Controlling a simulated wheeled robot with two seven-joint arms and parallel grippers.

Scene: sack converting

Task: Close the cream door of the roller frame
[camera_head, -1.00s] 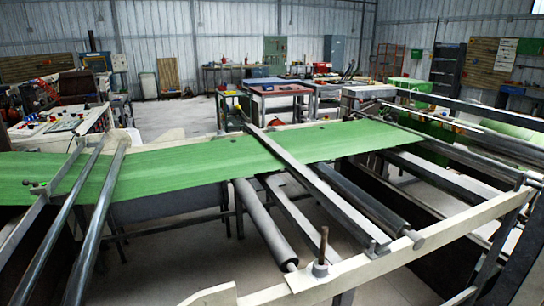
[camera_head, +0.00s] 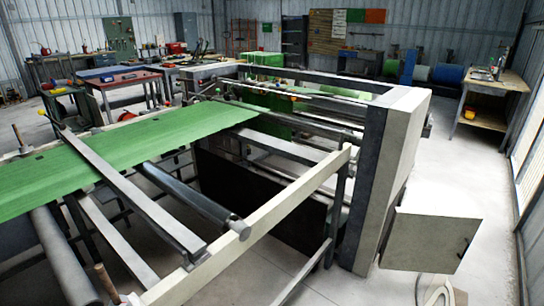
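The roller frame (camera_head: 405,130) stands right of centre, with a cream side face and a dark grey upright edge. A cream door (camera_head: 425,240) juts out to the right from the lower part of this frame, standing open. A small dark handle (camera_head: 465,247) sits near the door's right edge. The opening behind the door is hidden from this angle. Neither of my grippers is in view.
A green sheet (camera_head: 120,150) runs over rollers and cream rails at the left. A pale hose (camera_head: 438,290) lies on the floor below the door. Open floor (camera_head: 485,185) lies to the right, with a wooden workbench (camera_head: 490,84) farther back.

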